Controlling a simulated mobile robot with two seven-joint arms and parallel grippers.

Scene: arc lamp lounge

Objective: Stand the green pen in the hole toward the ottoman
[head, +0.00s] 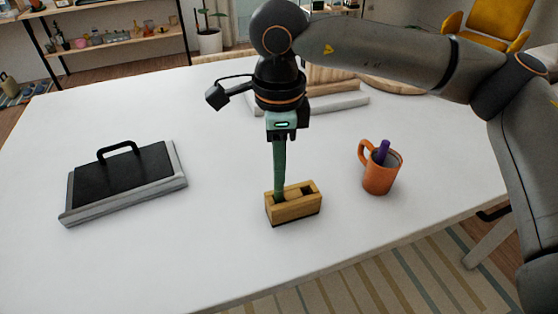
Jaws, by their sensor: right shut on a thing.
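My right gripper (282,127) is above the wooden block and shut on the green pen. The green pen (279,168) points down, nearly upright, with its lower end at the left hole of the wooden block (297,208). I cannot tell how deep it reaches. The hole at the block's right end looks empty. The block sits on the white table. An orange mug (379,177) to its right holds a purple pen (382,151). I see no clear ottoman. My left gripper is not in view.
The white table (225,250) is clear in front of the block. A grey case with a black top and handle (125,178) lies at the left. Wooden and pale slabs (345,101) lie behind my gripper. A mustard chair (489,25) stands beyond the table.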

